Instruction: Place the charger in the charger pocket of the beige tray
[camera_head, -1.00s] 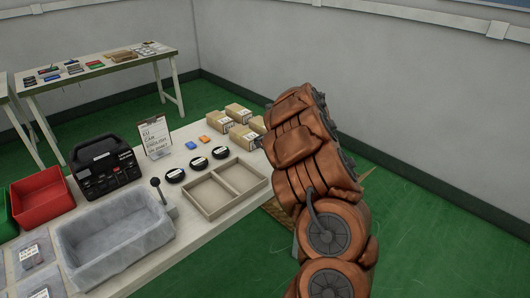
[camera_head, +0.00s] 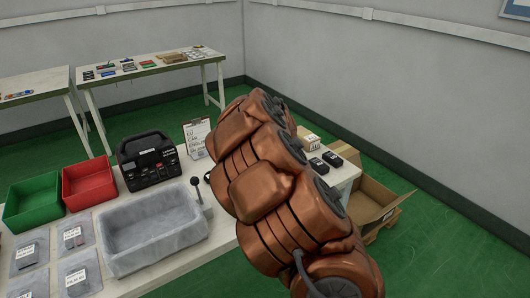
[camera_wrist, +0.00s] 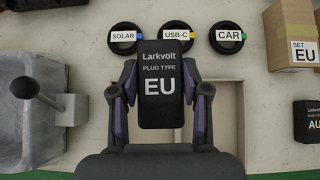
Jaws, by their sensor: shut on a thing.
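My gripper (camera_wrist: 160,100) shows in the wrist view, shut on a black charger (camera_wrist: 161,90) marked Larkvolt, plug type EU. The charger is held with its label facing the camera. The beige tray (camera_wrist: 238,82) lies below and behind it, partly covered by the charger and gripper. Its divider and the charger pocket are not clear from here, and I cannot tell the charger's height above the tray. In the head view my arm hides the tray, the charger and my gripper.
Cable coils marked SOLAR (camera_wrist: 125,40), USB-C (camera_wrist: 177,37) and CAR (camera_wrist: 228,36) lie beyond the tray. An EU box (camera_wrist: 290,32) and an AU charger (camera_wrist: 308,120) are to the right. A grey bin (camera_head: 150,232) and lever (camera_head: 197,190) stand left.

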